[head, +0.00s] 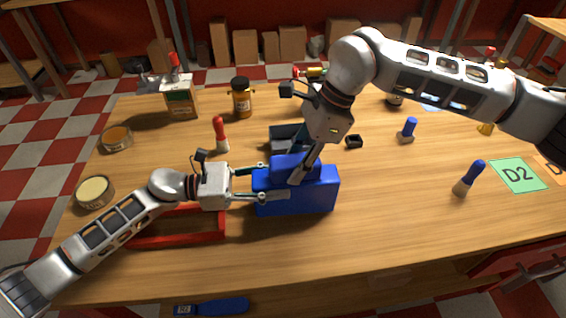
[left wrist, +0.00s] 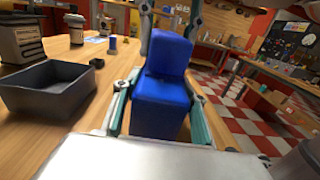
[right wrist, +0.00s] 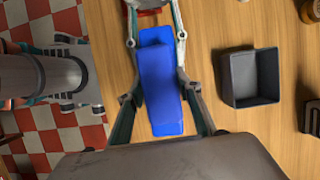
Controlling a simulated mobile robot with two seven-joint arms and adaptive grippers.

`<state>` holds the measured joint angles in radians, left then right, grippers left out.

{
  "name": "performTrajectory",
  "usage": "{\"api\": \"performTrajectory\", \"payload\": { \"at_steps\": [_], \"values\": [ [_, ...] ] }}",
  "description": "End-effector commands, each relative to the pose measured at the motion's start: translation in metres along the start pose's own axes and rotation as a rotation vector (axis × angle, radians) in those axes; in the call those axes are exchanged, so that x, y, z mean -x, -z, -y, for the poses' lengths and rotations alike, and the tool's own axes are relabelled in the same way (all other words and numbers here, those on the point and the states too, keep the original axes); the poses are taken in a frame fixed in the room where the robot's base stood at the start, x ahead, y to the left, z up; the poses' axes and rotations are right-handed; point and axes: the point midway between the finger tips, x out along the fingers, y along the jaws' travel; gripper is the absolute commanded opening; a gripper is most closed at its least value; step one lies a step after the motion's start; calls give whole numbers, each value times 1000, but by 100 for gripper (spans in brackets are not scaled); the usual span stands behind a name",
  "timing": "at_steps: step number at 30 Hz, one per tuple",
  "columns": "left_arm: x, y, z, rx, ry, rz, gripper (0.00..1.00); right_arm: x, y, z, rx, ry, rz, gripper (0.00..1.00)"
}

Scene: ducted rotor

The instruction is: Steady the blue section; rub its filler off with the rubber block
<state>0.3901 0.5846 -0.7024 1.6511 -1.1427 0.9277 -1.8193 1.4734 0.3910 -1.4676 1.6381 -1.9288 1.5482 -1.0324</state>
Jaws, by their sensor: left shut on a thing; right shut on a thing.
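The blue section (head: 295,195) stands on the wooden table as a broad base with a narrower raised part. My left gripper (head: 258,181) is shut on its left end. The left wrist view shows the blue section (left wrist: 160,100) between the left fingers. My right gripper (head: 300,172) reaches down from above and is shut on the raised part; the right wrist view shows the blue section (right wrist: 160,85) between its fingers. I cannot make out filler on the visible faces. A small black block (head: 353,141) lies behind to the right; I cannot tell if it is the rubber block.
A grey open bin (head: 285,134) stands just behind the blue section. A red frame (head: 180,238) lies at the front left. A red-handled tool (head: 220,134), jar (head: 242,98) and tins stand behind left. Blue-handled tools (head: 468,179) and a green D2 card (head: 517,175) are at right. The front centre is clear.

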Motion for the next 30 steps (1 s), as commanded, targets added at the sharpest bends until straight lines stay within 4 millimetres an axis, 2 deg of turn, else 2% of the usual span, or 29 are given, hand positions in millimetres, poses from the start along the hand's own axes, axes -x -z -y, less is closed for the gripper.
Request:
{"api": "performTrajectory", "payload": {
  "at_steps": [13, 30],
  "values": [
    [0, 0, 0, 0, -1, 0, 17, 14, 38, -3, -3, -1, 0, 14],
    [0, 0, 0, 0, 0, 1, 17, -7, -14, 0, 4, -2, -1, 14]
  ]
}}
